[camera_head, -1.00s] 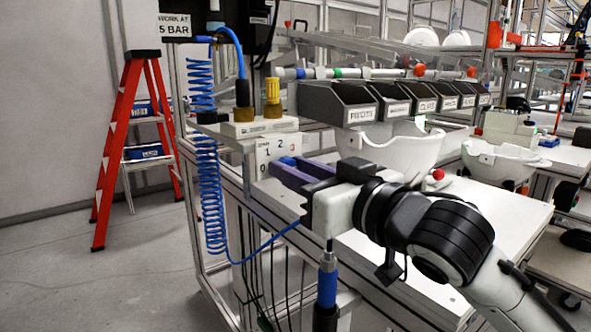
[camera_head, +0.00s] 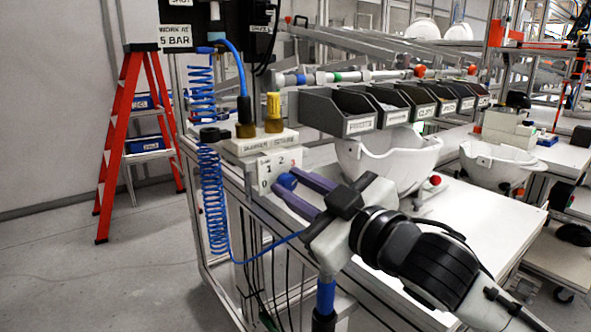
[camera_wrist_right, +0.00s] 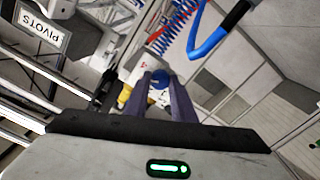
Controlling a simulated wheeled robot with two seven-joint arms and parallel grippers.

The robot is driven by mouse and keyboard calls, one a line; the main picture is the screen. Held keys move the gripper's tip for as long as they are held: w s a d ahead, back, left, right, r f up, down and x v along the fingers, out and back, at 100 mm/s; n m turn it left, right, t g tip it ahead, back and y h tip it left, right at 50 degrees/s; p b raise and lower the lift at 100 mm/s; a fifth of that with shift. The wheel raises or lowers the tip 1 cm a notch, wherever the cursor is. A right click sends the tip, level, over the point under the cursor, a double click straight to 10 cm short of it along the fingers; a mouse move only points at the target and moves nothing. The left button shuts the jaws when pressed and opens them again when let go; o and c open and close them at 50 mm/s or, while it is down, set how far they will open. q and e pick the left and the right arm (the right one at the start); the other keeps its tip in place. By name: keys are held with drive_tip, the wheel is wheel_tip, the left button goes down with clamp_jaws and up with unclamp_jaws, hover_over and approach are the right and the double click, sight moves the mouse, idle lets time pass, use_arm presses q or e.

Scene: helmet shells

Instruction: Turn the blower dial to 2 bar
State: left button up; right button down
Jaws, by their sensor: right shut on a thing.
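The blower dial is a small blue knob (camera_head: 287,181) on the front of a white scale plate (camera_head: 279,161), at the near end of the bench. The plate shows the numbers 0, 1 and 2; the rest is covered. My right gripper (camera_head: 286,182) has its two purple fingers shut on the sides of the blue knob. In the right wrist view the knob (camera_wrist_right: 160,84) sits between the fingertips. I cannot tell which number the dial points at. My left gripper is out of view.
A white block (camera_head: 261,142) with yellow and brass fittings stands above the plate. A coiled blue hose (camera_head: 212,190) hangs to the left. Dark bins (camera_head: 352,112) and a white helmet shell (camera_head: 390,160) are behind my right arm. The right bench top is mostly clear.

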drive_tip(key=n+p, duration=0.4)
drive_tip(key=shift+r+n, duration=0.2)
drive_tip(key=shift+n, duration=0.1)
drive_tip(key=n+p, duration=0.2)
drive_tip(key=shift+n, duration=0.3)
drive_tip(key=n+p, duration=0.2)
drive_tip(key=shift+f+n, duration=0.15)
drive_tip(key=shift+n, duration=0.15)
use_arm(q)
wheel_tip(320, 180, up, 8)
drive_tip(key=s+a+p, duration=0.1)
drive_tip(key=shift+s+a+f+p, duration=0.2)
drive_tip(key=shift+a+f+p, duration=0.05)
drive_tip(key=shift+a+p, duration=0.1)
use_arm(e)
drive_tip(key=shift+f+n, duration=0.1)
drive_tip(key=shift+n, duration=1.2)
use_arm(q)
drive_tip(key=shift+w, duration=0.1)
use_arm(e)
drive_tip(key=c, duration=1.5)
unclamp_jaws()
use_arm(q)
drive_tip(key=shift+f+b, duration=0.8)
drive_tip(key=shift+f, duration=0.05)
use_arm(e)
drive_tip(key=v, duration=1)
drive_tip(key=shift+s+d, duration=0.1)
drive_tip(key=shift+s, duration=0.05)
